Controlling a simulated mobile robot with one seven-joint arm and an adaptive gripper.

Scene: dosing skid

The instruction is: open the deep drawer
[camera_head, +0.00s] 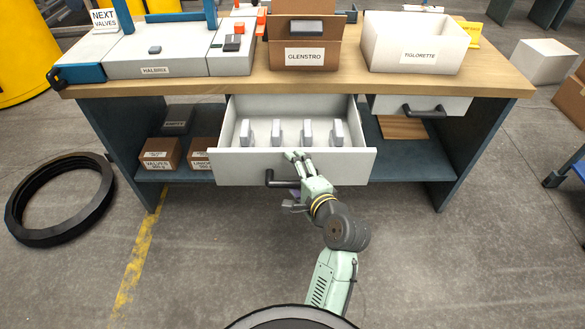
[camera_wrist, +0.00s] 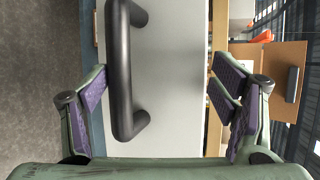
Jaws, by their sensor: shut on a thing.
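The deep drawer (camera_head: 230,165) is a wide, light grey drawer under the workbench. It stands pulled out, with several grey upright pieces (camera_head: 278,132) in a row inside. Its dark bar handle (camera_head: 282,179) is on the front, and the handle (camera_wrist: 122,70) fills the left middle of the wrist view. My gripper (camera_head: 293,180) is at the drawer front with fingers wide apart. In the wrist view, one finger of my gripper (camera_wrist: 160,85) is by the handle bar, the other by the front's top edge. Exact contact is hard to see.
A shallower drawer (camera_head: 440,104) with a dark handle hangs at the right, slightly out. The worktop (camera_head: 360,84) carries a GLENSTRO box (camera_head: 304,58) and a TIGLORETTE bin (camera_head: 418,54). A black ring (camera_head: 60,200) lies on the floor at left. The floor in front is otherwise clear.

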